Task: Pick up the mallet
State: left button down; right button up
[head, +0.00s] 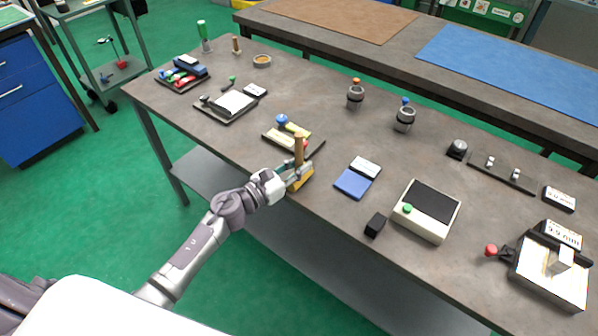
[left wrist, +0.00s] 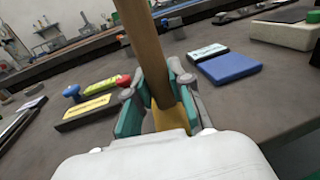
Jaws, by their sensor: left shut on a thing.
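The mallet (head: 299,148) has a brown wooden handle that stands roughly upright near the front edge of the table. A yellow block (head: 303,181) at its lower end looks like its head. My left gripper (head: 298,172) comes in from the front edge and is shut on the handle. I cannot tell whether the mallet touches the table. My right gripper is not in view.
Behind the mallet is a dark tray (head: 272,139) with yellow pieces and a blue knob. To the right are a blue pad (head: 352,184), a black cube (head: 375,225) and a cream box (head: 424,222). Bare tabletop (head: 345,135) lies behind the blue pad.

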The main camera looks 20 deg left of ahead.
aim_at(296, 155)
pick_arm(q)
jog(key=shift+r, duration=0.15)
jog(key=shift+r, duration=0.5)
notch_tip(296, 155, up, 4)
jog(key=shift+d+f+p, duration=0.1)
jog(key=shift+d+p, duration=0.05)
jog(key=shift+p, duration=0.65)
jog(key=d+r+p, duration=0.6)
jog(key=d, duration=0.5)
jog(key=shift+s+d, duration=0.2)
jog(key=shift+s, duration=0.25)
